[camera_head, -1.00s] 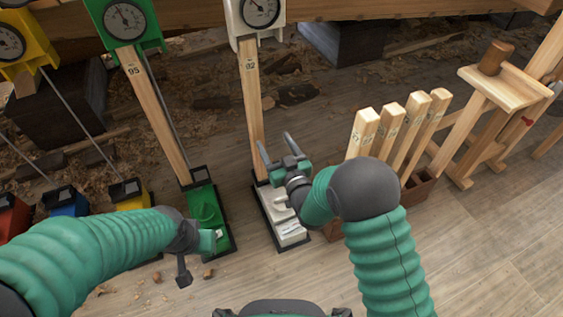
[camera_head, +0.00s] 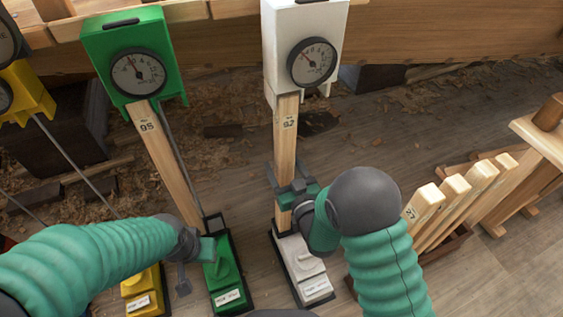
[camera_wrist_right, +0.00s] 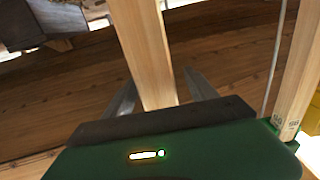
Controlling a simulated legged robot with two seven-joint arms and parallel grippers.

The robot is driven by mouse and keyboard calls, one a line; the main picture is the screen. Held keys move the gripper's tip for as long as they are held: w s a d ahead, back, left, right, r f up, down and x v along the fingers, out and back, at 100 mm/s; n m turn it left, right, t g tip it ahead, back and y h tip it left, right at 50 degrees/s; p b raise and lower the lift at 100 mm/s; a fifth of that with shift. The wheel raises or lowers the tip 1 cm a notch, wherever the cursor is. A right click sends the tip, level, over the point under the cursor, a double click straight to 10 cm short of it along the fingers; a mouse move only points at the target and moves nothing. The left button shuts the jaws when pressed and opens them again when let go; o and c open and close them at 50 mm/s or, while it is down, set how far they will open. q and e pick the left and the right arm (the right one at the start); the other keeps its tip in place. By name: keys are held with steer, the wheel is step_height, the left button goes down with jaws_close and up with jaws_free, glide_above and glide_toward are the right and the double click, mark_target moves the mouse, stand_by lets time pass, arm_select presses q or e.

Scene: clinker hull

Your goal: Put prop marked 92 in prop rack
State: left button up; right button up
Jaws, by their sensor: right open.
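The wooden prop (camera_head: 286,145), with a label that seems to read 92, stands upright between the white gauge head and the white base (camera_head: 302,268). My right gripper (camera_head: 287,174) is open at its lower part, with one finger on either side. In the right wrist view the prop (camera_wrist_right: 143,45) runs between the open fingers (camera_wrist_right: 163,92); contact cannot be told. The prop rack (camera_head: 447,245) is a brown box at the right holding several upright props. My left gripper (camera_head: 195,262) is low beside the green base; its jaw state is unclear.
A green gauge unit (camera_head: 138,65) with a prop marked 95 (camera_head: 168,165) stands just left, above a green base (camera_head: 226,278). A yellow base (camera_head: 144,292) is further left. A wooden stand (camera_head: 540,140) is at the far right. Floor between the white unit and rack is clear.

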steer(key=shift+w+d, duration=0.1)
steer(key=shift+w, duration=0.05)
steer(key=shift+d, duration=0.1)
steer(key=shift+c, duration=0.3)
steer(key=c, duration=0.7)
jaws_close()
steer(key=shift+r+p, duration=0.4)
steer(key=shift+r, duration=0.2)
steer(key=v, duration=0.8)
stand_by(0.5)
